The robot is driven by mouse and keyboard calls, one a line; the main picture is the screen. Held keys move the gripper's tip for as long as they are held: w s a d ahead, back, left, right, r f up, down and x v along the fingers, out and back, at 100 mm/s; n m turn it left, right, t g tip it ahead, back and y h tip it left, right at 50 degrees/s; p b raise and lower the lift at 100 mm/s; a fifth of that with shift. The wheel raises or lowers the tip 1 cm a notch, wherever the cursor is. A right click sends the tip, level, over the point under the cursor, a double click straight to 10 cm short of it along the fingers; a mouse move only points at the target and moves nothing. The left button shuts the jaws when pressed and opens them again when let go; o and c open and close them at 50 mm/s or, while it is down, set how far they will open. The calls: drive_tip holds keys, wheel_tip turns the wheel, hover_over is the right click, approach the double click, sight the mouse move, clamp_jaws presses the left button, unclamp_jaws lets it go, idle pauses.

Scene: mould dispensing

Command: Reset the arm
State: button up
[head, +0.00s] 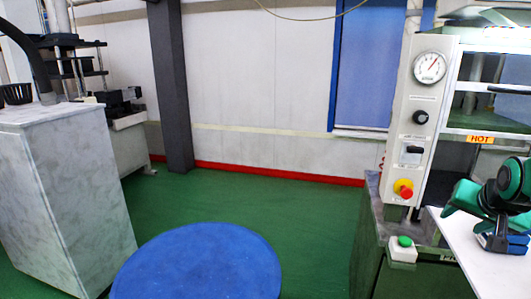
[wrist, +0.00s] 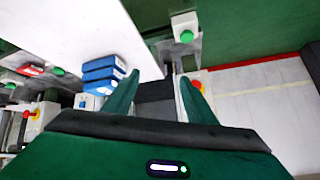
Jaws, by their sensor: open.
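My gripper (wrist: 159,77) shows in the wrist view with its two green fingers spread apart and nothing between them. In the head view, green and black parts of my arm show at the right edge, above a white tabletop (head: 482,257). Blue blocks (wrist: 103,75) lie stacked on that white surface, just left of the left finger in the wrist view. A blue piece (head: 497,238) also shows under my arm in the head view. Most of my arm is outside the head view.
A press with a gauge, a red stop button (head: 404,188) and a "HOT" label stands at right. A green button box (head: 403,248) sits in front of it.

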drive_tip(key=s+a+f+n+g+y, duration=0.1)
drive_tip(key=s+a+f+g+y, duration=0.1)
drive_tip(key=s, duration=0.8)
drive_tip(key=s+a+f+g+y, duration=0.2)
drive_tip(key=s+a+f+g, duration=0.2)
drive_tip(key=s, duration=0.7)
drive_tip(key=shift+s+a+f+n+g, duration=0.25)
drive_tip(key=shift+f+n+g, duration=0.15)
drive_tip(key=shift+f+g, duration=0.6)
drive_tip(key=shift+r, duration=0.15)
drive_tip(key=shift+w+f, duration=0.25)
drive_tip(key=shift+w, duration=0.4)
drive_tip(key=shift+s+d, duration=0.1)
drive_tip(key=shift+d, duration=0.05)
